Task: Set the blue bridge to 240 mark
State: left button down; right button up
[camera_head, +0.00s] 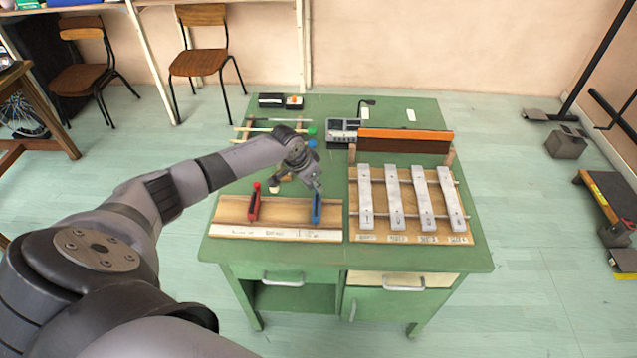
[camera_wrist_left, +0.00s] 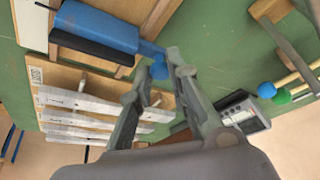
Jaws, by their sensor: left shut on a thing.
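The blue bridge (camera_head: 316,208) stands upright near the right end of a wooden board (camera_head: 285,212) with a pale printed scale strip (camera_head: 275,234) along its front. The marks on the strip are too small to read. My left gripper (camera_head: 317,189) reaches down from above and is shut on the blue bridge's top knob. In the left wrist view the fingertips (camera_wrist_left: 163,62) close around the blue knob, and the bridge body (camera_wrist_left: 100,25) extends to the upper left. A red bridge (camera_head: 254,203) stands on the same board to the left. My right gripper is not in view.
A rack with several grey metal bars (camera_head: 409,198) sits just right of the board. Behind are an orange-topped brown block (camera_head: 405,139), a grey device (camera_head: 343,130) and mallets with green and blue heads (camera_head: 311,144). The green table's (camera_head: 222,249) front edge is close to the board.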

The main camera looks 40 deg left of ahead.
pick_arm(q)
jog(key=s+a, duration=0.1)
jog(key=a, duration=0.1)
jog(key=s+a, duration=0.1)
jog(key=a, duration=0.1)
jog(key=shift+s+p, duration=0.2)
jog(key=shift+p, duration=0.15)
jog(key=shift+d, duration=0.1)
jog(key=c, duration=1.5)
grip_release()
jog(key=v, duration=1.2)
jog(key=shift+d, duration=0.1)
